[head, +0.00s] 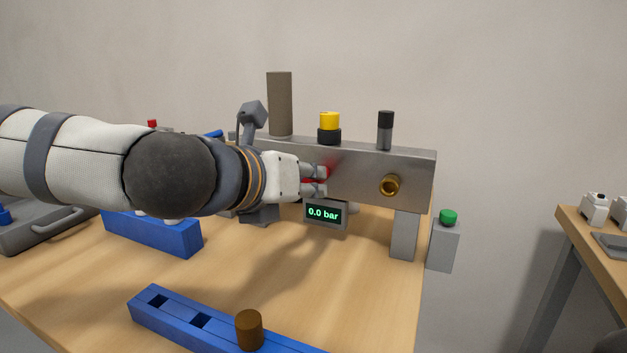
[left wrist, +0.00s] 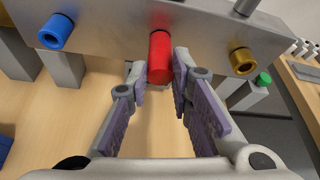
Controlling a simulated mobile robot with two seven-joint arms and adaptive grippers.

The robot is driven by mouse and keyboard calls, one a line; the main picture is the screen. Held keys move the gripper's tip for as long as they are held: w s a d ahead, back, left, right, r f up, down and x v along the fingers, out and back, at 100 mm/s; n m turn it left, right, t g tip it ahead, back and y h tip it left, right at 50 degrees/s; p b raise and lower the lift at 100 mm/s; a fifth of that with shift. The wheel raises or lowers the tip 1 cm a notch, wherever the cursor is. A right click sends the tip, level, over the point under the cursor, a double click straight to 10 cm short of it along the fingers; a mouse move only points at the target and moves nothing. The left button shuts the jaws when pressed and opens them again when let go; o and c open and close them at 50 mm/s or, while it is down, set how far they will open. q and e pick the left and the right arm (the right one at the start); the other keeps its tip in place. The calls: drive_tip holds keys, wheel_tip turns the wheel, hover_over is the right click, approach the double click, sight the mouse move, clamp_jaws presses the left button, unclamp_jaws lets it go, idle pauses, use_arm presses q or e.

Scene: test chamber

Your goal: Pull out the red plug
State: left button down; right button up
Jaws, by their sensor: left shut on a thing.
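The red plug (left wrist: 160,58) is a red cylinder sticking out of the front face of the grey metal block (left wrist: 110,22) in the left wrist view. My left gripper (left wrist: 157,80) has its fingers on both sides of the plug and is shut on it. In the head view, my left gripper (head: 318,180) reaches the front of the block (head: 355,170), and only small red parts of the plug (head: 321,170) show between the fingers. The plug's far end meets the block face. My right gripper is not in view.
A brass fitting (head: 391,185) is right of the plug; a blue one (left wrist: 56,32) is left. A display (head: 325,213) below reads 0.0 bar. A yellow knob (head: 329,121) and black-capped post (head: 385,130) stand on top. A blue rail (head: 180,308) lies in front.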

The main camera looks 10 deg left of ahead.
use_arm(q)
drive_tip(key=shift+s, duration=0.2)
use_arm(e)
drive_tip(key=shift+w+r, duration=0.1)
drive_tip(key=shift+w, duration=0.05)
use_arm(q)
drive_tip(key=shift+s, duration=0.25)
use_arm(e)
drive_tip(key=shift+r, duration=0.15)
use_arm(q)
drive_tip(key=shift+s+a+p, duration=0.15)
drive_tip(key=shift+s+p, duration=0.15)
drive_tip(key=shift+s, duration=0.1)
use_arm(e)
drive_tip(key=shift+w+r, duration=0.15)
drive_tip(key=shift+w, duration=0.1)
use_arm(q)
drive_tip(key=shift+s+a+p, duration=0.25)
drive_tip(key=shift+s+p, duration=0.15)
drive_tip(key=shift+s, duration=0.8)
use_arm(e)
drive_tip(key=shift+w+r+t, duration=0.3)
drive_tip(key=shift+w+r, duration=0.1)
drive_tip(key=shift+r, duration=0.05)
